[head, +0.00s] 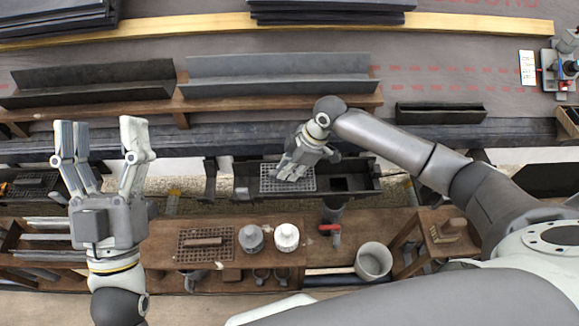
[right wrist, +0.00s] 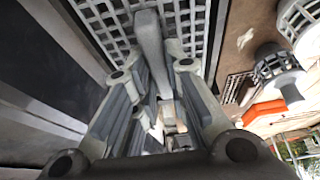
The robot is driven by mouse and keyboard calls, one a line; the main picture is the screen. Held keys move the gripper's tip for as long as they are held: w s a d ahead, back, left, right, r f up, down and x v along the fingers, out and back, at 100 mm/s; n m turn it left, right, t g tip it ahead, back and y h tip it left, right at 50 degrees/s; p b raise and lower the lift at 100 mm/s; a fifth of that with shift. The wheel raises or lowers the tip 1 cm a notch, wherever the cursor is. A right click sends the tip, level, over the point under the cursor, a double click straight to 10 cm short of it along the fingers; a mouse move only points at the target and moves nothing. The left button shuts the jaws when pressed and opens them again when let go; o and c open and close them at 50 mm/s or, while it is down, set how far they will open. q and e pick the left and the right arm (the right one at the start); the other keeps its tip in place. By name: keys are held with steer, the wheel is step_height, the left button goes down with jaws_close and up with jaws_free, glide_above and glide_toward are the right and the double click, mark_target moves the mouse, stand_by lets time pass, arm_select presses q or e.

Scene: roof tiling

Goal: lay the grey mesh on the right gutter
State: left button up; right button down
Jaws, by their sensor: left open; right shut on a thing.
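The grey mesh (head: 275,184) is a light grey grid panel. In the head view it lies over the left part of the right gutter (head: 365,184), a dark trough with a dark opening towards its right end. I cannot tell whether the mesh rests on the gutter or is held just above it. My right gripper (head: 291,172) is shut on the mesh's grey grip bar. In the right wrist view the grid (right wrist: 190,18) and the bar (right wrist: 149,40) show beyond the fingers. My left gripper (head: 101,142) is open and empty, fingers upward, at the left.
A brown mesh (head: 188,252) with a bar, two capped grey pieces (head: 251,239) (head: 287,238) and a red-handled tool (head: 334,235) lie on the front bench. A grey bucket (head: 373,262) stands right of them. Long angled troughs (head: 280,75) lie on the roof behind.

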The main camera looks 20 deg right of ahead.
arm_select(q)
steer(key=shift+w+f, duration=0.3)
steer(key=shift+f, duration=0.05)
stand_by(0.6)
steer(key=shift+w+f+g, duration=0.15)
steer(key=shift+f+g, duration=0.1)
steer(key=shift+g, duration=0.15)
steer(key=shift+w+f+g+p, duration=0.35)
steer(key=shift+f+g, duration=0.05)
steer(key=shift+f, duration=0.15)
steer(key=shift+w+f+g+y, duration=0.3)
steer(key=shift+f+g, duration=0.1)
steer(key=shift+f, duration=0.1)
steer(key=shift+w+f, duration=0.1)
steer(key=shift+f, duration=0.1)
steer(key=shift+w+f+g, duration=0.15)
steer(key=shift+f+g, duration=0.2)
steer(key=shift+g, duration=0.05)
stand_by(0.6)
steer(key=shift+w+f+g+y+p, duration=0.15)
steer(key=shift+f+g+y+p, duration=0.2)
steer(key=shift+f, duration=0.3)
steer(key=shift+w+f+g, duration=0.25)
steer(key=shift+f+g, duration=0.2)
steer(key=shift+f, duration=0.25)
steer(key=shift+a+f+p, duration=0.1)
steer(key=shift+p, duration=0.2)
stand_by(0.4)
